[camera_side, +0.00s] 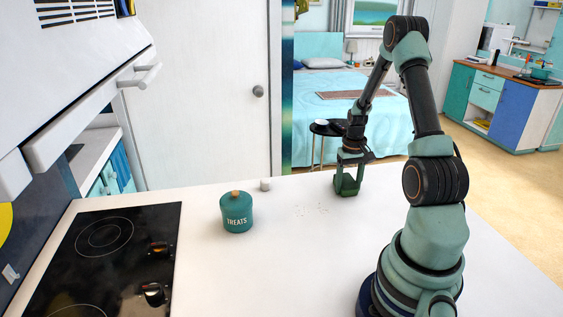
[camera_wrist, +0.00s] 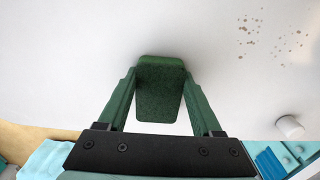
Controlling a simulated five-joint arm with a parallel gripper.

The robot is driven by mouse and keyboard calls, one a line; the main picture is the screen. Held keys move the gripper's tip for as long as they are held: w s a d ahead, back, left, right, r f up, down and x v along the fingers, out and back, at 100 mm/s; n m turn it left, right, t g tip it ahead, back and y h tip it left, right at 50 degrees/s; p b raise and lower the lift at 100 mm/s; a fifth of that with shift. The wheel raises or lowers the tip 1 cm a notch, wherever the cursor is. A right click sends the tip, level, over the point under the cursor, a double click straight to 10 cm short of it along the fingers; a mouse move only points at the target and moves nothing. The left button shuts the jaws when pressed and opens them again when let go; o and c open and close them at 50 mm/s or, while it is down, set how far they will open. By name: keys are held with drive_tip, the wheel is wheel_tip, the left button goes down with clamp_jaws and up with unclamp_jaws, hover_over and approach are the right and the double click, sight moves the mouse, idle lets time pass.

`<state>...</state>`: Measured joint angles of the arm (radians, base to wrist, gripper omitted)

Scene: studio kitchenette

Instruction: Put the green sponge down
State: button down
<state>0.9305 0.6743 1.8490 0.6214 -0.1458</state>
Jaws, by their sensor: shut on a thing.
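The green sponge (camera_wrist: 160,92) is a dark green block between the two fingers of my gripper (camera_wrist: 162,100) in the wrist view. In the side view my gripper (camera_side: 347,182) points down at the far edge of the white counter, with the sponge (camera_side: 347,189) low between its fingers. My gripper is shut on the sponge. The sponge is at or just above the counter top; I cannot tell whether it touches.
The white counter (camera_side: 280,270) is mostly clear. Brown crumbs (camera_wrist: 270,35) lie near the sponge. A small white cylinder (camera_side: 265,184) and a teal treats jar (camera_side: 237,212) stand to the left. A black cooktop (camera_side: 100,260) is at far left.

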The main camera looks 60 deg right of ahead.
sight(348, 183)
drive_tip(key=shift+f, duration=0.15)
drive_tip(key=shift+c, duration=0.2)
unclamp_jaws()
wheel_tip(348, 183, up, 12)
drive_tip(key=w+a+r+n+t, duration=0.1)
drive_tip(key=w+a+r+n, duration=0.1)
drive_tip(key=w+a+r, duration=0.5)
drive_tip(key=s+a+r+n+t, duration=0.1)
drive_tip(key=a+r+n+t, duration=0.1)
drive_tip(key=a, duration=1.1)
drive_tip(key=s+a+r+n+t, duration=0.2)
drive_tip(key=a+n, duration=0.3)
drive_tip(key=a, duration=0.8)
drive_tip(key=shift+a+r+t, duration=0.15)
drive_tip(key=shift+r+t, duration=0.15)
drive_tip(key=shift+r, duration=0.6)
drive_tip(key=shift+s, duration=0.1)
